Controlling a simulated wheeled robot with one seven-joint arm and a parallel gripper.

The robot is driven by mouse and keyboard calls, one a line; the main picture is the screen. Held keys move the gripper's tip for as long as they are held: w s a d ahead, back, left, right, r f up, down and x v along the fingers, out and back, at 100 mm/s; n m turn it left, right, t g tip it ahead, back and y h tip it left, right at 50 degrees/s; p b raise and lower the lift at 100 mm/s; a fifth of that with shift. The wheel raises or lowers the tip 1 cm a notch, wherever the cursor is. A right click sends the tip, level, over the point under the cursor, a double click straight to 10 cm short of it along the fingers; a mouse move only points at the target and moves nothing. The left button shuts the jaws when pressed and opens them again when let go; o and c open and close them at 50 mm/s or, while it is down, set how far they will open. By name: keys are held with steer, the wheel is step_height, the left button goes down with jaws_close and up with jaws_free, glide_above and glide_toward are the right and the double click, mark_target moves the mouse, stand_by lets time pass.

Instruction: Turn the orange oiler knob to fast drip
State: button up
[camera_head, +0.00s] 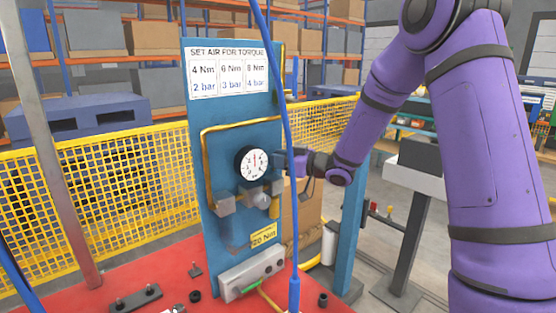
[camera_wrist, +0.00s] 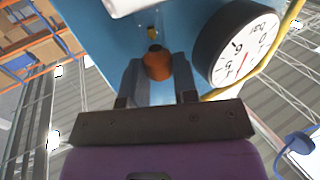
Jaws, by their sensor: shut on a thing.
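The orange oiler knob (camera_wrist: 157,64) sits between the two grey fingers of my gripper (camera_wrist: 158,76) in the wrist view. The fingers are shut on it from both sides. A small brass-coloured stem shows just beyond the knob, against the blue panel. In the head view my gripper (camera_head: 284,161) reaches in from the right to the edge of the blue panel (camera_head: 238,120), beside the gauge. The knob is hidden there. I cannot tell any drip marking on the knob.
A round black-rimmed gauge (camera_head: 252,162) is close to my gripper; it also shows in the wrist view (camera_wrist: 237,45). A blue hose (camera_head: 290,215) hangs in front of the panel. The red table (camera_head: 110,280) holds small parts and a grey block (camera_head: 252,274).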

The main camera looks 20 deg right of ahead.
steer(key=shift+w+d+n+g+y, duration=0.1)
steer(key=shift+w+n+g+y, duration=0.05)
steer(key=shift+n+g+y, duration=0.65)
steer(key=shift+w+d+n+g+y, duration=0.1)
steer(key=shift+n+g+y, duration=0.4)
steer(key=shift+n+g, duration=0.45)
steer(key=shift+g, duration=0.45)
steer(key=o, duration=0.9)
steer(key=shift+r, duration=0.1)
steer(key=shift+s+m+t, duration=0.1)
steer(key=shift+m+t, duration=0.15)
steer(key=shift+t, duration=0.15)
